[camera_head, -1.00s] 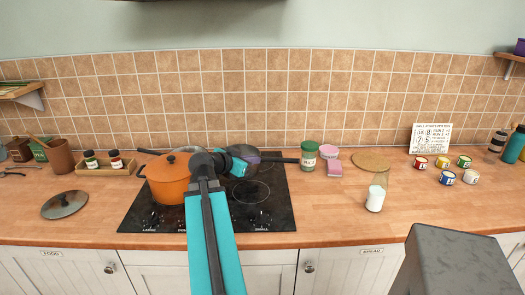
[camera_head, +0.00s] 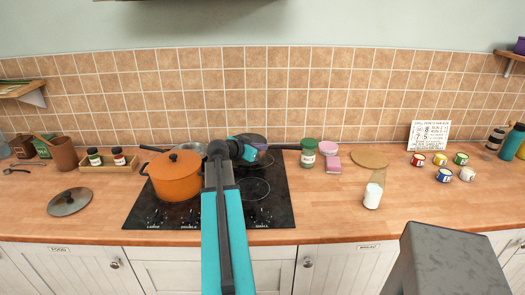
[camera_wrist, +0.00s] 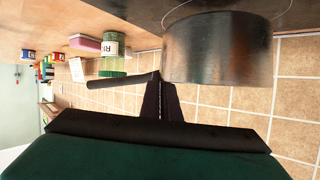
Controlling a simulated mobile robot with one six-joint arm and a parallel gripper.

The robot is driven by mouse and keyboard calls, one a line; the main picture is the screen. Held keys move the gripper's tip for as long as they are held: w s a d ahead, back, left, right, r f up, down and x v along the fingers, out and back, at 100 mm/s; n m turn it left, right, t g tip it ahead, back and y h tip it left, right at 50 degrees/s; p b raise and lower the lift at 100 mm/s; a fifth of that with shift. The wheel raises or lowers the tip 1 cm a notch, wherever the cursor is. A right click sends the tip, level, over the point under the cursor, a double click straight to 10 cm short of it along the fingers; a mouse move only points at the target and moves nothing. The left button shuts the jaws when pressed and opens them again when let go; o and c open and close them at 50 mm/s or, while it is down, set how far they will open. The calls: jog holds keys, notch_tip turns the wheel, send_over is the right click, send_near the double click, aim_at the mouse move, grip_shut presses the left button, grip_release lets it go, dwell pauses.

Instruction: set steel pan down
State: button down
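The steel pan (camera_wrist: 220,48) is large in the upside-down wrist view, grey and round-walled, with its base at or very near the black hob (camera_wrist: 140,8). Its dark handle (camera_wrist: 110,82) points left there. My gripper (camera_wrist: 160,82) is at the handle close to the pan wall, its dark fingers close together on it. In the head view the pan (camera_head: 251,139) is over the back right of the hob (camera_head: 270,215), partly behind my arm, with its handle (camera_head: 286,147) pointing right. I cannot tell whether the base touches the hob.
An orange lidded pot (camera_head: 174,178) stands on the hob's left, with another pan (camera_head: 216,148) behind it, partly hidden. A green-lidded jar (camera_head: 308,154) and a pink block (camera_head: 332,163) are right of the handle. A glass lid (camera_head: 68,202) lies left. The hob's front right is clear.

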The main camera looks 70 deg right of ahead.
jog(key=shift+w+d+f+p, duration=0.15)
jog(key=shift+d+p, duration=0.3)
jog(key=shift+d, duration=1.4)
jog(key=shift+f+p, duration=0.8)
jog(key=shift+f, duration=0.9)
jog(key=shift+f, duration=0.15)
jog(key=c, duration=2)
grip_release()
jog(key=shift+w+a+r, duration=0.15)
jog(key=shift+a+r, duration=0.1)
jog(key=shift+a, duration=0.4)
jog(key=b+v, duration=0.3)
jog(key=v, duration=0.7)
jog(key=shift+w+a+r, duration=0.15)
jog(key=shift+a+r, duration=0.15)
